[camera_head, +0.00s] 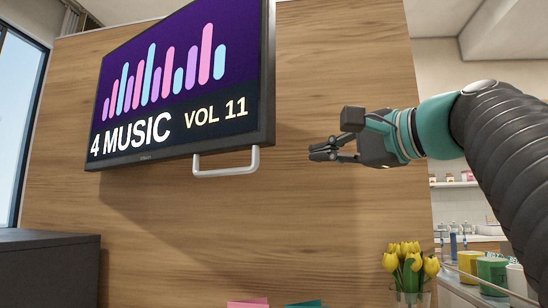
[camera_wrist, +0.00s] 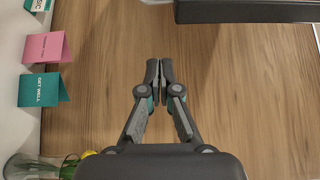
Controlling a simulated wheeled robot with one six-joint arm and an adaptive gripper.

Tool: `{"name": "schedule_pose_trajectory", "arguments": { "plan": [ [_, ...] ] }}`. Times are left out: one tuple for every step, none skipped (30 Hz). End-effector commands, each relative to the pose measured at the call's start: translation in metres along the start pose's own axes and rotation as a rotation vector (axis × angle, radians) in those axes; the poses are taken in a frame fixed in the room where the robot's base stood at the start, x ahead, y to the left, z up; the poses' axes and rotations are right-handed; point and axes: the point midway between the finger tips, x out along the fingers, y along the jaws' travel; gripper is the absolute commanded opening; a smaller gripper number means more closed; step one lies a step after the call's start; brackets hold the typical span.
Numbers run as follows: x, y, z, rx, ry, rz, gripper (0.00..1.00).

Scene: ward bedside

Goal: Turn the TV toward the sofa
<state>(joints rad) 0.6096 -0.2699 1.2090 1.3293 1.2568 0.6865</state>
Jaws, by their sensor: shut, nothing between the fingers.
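The TV (camera_head: 180,85) hangs on the wooden wall panel in the head view, its screen lit with "4 MUSIC VOL 11". Its right edge looks nearer to me than its left. A pale handle (camera_head: 226,171) is fixed under its lower edge, towards the right. My gripper (camera_head: 322,151) is shut and empty, to the right of the handle and apart from it. In the wrist view my gripper (camera_wrist: 160,71) points towards the top, where the TV's dark lower edge (camera_wrist: 250,11) shows. No sofa is in view.
Yellow tulips (camera_head: 408,262) stand in a glass below my gripper. Several mugs (camera_head: 492,268) stand on a shelf at the right. Folded cards (camera_wrist: 46,48) stand on a white surface. A dark cabinet (camera_head: 45,270) is at lower left. Bare wooden panel (camera_head: 300,220) lies below the TV.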

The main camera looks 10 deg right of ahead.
Motion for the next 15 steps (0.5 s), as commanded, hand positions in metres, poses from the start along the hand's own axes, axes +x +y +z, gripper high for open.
{"name": "schedule_pose_trajectory", "arguments": {
  "plan": [
    [-0.006, 0.000, 0.000, -0.001, 0.003, 0.000, 0.00],
    [-0.009, 0.000, -0.001, 0.000, 0.004, 0.000, 0.00],
    [-0.013, 0.001, 0.000, 0.000, 0.003, 0.000, 0.00],
    [-0.015, 0.000, 0.000, 0.001, 0.003, 0.000, 0.00],
    [-0.017, 0.000, 0.000, 0.001, 0.002, 0.000, 0.00],
    [-0.020, 0.001, 0.000, 0.001, 0.002, 0.001, 0.00],
    [-0.021, 0.001, 0.000, 0.001, 0.002, 0.001, 0.00],
    [-0.023, 0.001, 0.000, 0.001, 0.001, 0.001, 0.00],
    [-0.025, 0.000, 0.001, 0.001, 0.001, 0.000, 0.00],
    [-0.026, 0.000, 0.001, 0.001, 0.001, 0.000, 0.00],
    [-0.026, 0.000, 0.001, 0.001, 0.001, 0.000, 0.00],
    [-0.027, 0.000, 0.001, 0.001, 0.000, 0.000, 0.00],
    [-0.028, 0.000, 0.001, 0.001, 0.000, 0.000, 0.00],
    [-0.028, 0.000, 0.001, 0.001, -0.001, 0.001, 0.00],
    [-0.028, 0.000, 0.001, 0.001, -0.001, 0.001, 0.00]
  ]
}}
